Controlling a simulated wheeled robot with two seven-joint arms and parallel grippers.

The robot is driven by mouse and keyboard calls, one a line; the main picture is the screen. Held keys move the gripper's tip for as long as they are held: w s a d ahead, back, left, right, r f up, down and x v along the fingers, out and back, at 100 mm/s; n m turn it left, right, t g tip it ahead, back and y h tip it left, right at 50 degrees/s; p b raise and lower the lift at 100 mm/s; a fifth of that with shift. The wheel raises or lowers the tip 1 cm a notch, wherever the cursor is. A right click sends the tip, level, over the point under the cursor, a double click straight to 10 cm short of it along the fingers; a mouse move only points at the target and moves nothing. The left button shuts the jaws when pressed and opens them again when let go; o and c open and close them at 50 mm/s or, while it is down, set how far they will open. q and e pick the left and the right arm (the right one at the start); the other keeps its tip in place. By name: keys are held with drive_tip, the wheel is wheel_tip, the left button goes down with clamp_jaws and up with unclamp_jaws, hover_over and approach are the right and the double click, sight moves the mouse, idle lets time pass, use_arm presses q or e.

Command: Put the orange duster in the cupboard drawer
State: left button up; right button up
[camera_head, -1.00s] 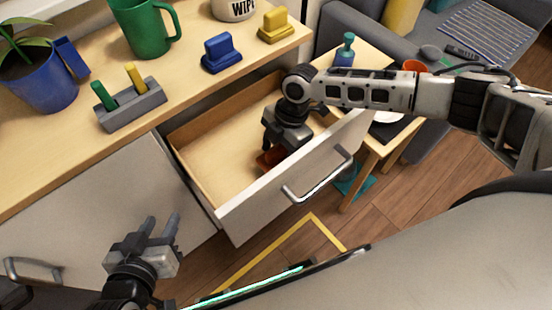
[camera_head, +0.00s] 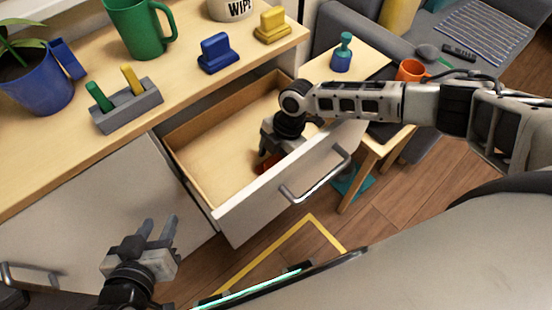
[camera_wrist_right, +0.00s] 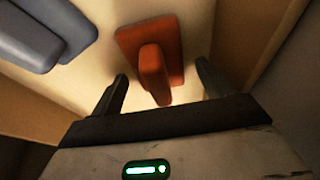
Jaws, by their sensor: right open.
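The orange duster (camera_head: 268,163) lies low inside the open cupboard drawer (camera_head: 240,207), mostly hidden by my right gripper in the head view. In the right wrist view the duster (camera_wrist_right: 152,62) shows whole, its upright grip towards me, on the pale drawer floor. My right gripper (camera_wrist_right: 160,90) is open, its fingers apart on either side of the grip with gaps visible. In the head view my right gripper (camera_head: 275,150) points down into the drawer. My left gripper (camera_head: 160,228) is open and empty in front of the cupboard.
A grey-blue object (camera_wrist_right: 45,30) shows near the duster in the right wrist view. The cupboard top holds a blue block (camera_head: 217,55), a yellow block (camera_head: 272,28), a green mug (camera_head: 140,28) and a grey holder (camera_head: 127,110). A side table (camera_head: 375,60) stands right of the drawer.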

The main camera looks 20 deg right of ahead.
drive_tip(key=p+v, duration=0.1)
drive_tip(key=v, duration=0.9)
drive_tip(key=shift+r, duration=0.3)
drive_tip(key=shift+w+d+r, duration=0.1)
drive_tip(key=shift+d+r, duration=0.1)
drive_tip(key=shift+r, duration=0.35)
use_arm(q)
drive_tip(key=shift+w+r, duration=0.15)
drive_tip(key=shift+r, duration=0.05)
